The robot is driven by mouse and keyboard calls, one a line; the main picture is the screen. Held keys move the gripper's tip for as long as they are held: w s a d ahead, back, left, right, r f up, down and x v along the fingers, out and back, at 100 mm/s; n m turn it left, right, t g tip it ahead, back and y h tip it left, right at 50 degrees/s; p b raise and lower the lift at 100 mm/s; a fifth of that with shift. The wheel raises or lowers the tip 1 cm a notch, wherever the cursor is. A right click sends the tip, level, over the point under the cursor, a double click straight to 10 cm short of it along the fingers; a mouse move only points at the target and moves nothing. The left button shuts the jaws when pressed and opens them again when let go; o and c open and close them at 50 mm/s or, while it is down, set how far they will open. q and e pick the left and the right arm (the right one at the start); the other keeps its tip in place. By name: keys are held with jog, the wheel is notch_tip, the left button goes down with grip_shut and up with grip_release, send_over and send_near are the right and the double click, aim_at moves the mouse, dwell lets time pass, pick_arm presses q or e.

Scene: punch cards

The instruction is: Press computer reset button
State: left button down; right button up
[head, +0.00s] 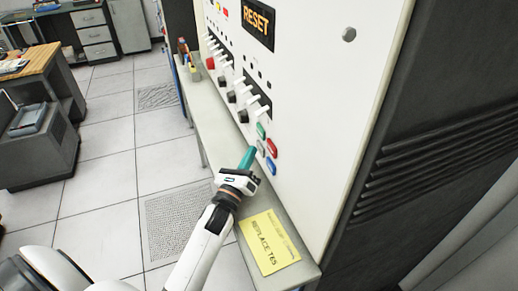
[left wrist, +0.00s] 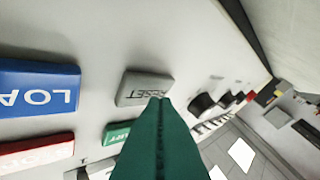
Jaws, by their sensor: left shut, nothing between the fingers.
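The grey RESET button (left wrist: 145,88) sits on the white computer panel (head: 310,130). In the head view the grey button (head: 261,148) is small, among the green, red and blue ones. My left gripper (head: 249,155) is shut and empty, its teal fingers pointing at the button group. In the left wrist view the fingertips (left wrist: 160,101) overlap the lower right edge of the RESET button; I cannot tell whether they touch it. A display (head: 257,19) high on the panel reads RESET in orange letters. My right gripper is not in view.
A blue button (left wrist: 38,88), a red button (left wrist: 36,152) and a green button (left wrist: 116,131) lie close to the grey one. Switches and knobs (head: 225,80) line the panel farther along. A ledge (head: 205,125) below carries a yellow note (head: 269,242). Open floor lies left.

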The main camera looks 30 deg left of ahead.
pick_arm(q)
jog(key=shift+w+d, duration=0.3)
dwell(0.5)
jog(key=shift+s+a, duration=0.1)
dwell(0.4)
jog(key=shift+s+a, duration=0.45)
jog(key=shift+s, duration=0.1)
jog(key=shift+s+a, duration=1.65)
jog(key=shift+s, duration=0.25)
